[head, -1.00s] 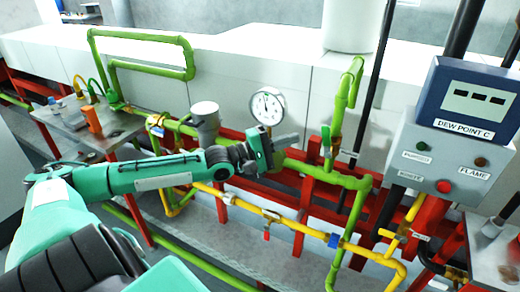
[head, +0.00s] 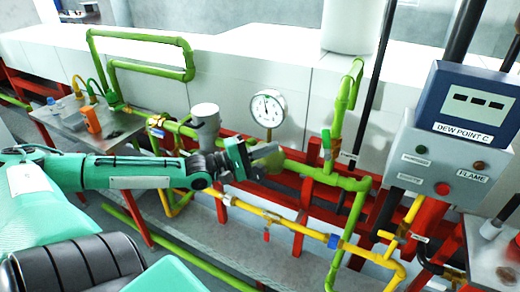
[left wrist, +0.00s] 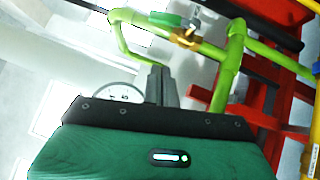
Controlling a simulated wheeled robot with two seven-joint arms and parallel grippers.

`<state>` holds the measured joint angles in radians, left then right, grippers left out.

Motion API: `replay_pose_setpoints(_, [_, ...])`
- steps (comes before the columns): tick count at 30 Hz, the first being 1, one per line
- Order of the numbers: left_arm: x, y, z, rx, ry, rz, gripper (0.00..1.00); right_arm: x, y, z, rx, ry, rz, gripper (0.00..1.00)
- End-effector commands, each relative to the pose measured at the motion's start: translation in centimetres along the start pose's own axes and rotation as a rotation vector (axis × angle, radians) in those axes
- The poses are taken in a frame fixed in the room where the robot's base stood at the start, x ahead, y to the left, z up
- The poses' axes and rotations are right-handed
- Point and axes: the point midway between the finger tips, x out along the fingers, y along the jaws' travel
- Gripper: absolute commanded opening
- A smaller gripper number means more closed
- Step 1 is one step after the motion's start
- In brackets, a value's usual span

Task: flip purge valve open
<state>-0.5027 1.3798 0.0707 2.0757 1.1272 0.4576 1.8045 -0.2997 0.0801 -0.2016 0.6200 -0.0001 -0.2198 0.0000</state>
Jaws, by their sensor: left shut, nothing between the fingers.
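A green-handled valve (head: 326,140) with a brass body sits on the upright green pipe right of the gauge. It also shows at the top of the left wrist view (left wrist: 187,36), its green handle beside the pipe. A small tag is near it, too small to read, so I cannot confirm it is the purge valve. My left gripper (head: 272,158) is shut and empty, left of this valve and apart from it, below the gauge. Its closed grey fingers (left wrist: 158,85) show in the left wrist view, with the valve beyond them.
A round pressure gauge (head: 268,108) stands just above my left gripper. A yellow pipe (head: 300,228) with a red-handled valve (head: 267,235) runs below. The control box (head: 440,160) is at right. Red frame rails (head: 310,165) lie behind the pipes.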

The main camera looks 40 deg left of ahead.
Motion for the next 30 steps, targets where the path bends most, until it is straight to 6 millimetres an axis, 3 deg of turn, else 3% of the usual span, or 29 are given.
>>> replay_pose_setpoints(12, [-1.9, 0.1, 0.0, -0.002, 0.001, -0.001, 0.00, -1.6, 0.5, 0.0, 0.001, -0.002, 0.005, 0.36])
replay_pose_setpoints(30, [-2.1, 0.0, 0.0, -0.001, 0.000, 0.000, 0.00, -1.6, -0.4, -0.2, 0.004, 0.000, -0.004, 0.36])
